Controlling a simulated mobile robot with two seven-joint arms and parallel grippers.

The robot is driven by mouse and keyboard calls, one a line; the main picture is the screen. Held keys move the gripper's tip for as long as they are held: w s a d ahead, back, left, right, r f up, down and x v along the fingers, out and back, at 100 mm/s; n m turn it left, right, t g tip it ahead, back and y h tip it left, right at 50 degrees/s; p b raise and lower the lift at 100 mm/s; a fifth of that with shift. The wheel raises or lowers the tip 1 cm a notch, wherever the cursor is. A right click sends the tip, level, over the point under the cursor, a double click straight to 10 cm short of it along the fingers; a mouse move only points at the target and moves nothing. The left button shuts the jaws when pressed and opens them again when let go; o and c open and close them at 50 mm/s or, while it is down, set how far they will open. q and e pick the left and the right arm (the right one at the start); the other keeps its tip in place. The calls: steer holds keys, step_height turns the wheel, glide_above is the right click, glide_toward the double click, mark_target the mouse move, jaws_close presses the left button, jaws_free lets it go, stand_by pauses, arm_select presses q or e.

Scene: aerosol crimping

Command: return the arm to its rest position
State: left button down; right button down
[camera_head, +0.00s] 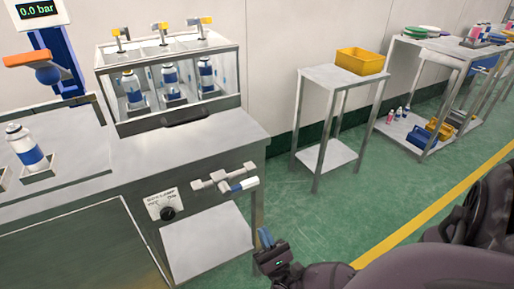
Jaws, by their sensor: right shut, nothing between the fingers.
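My right gripper (266,241) shows at the bottom centre, at the end of my dark arm that comes in from the lower right. It is shut and empty, and it is apart from the steel bench. It hangs over the green floor, just right of the bench's front corner leg. My left gripper and left arm are not in this view.
The steel bench (90,188) carries a clear-walled cabinet (102,77) with several cans and a lone can (24,146) at left. A valve handle (226,180) juts from its front. A small table (317,76) holds a yellow bin (360,62). Green floor lies open.

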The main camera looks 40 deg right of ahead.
steer(key=shift+s+a+f, duration=0.15)
steer(key=shift+s+f, duration=0.35)
steer(key=shift+s, duration=0.1)
stand_by(0.3)
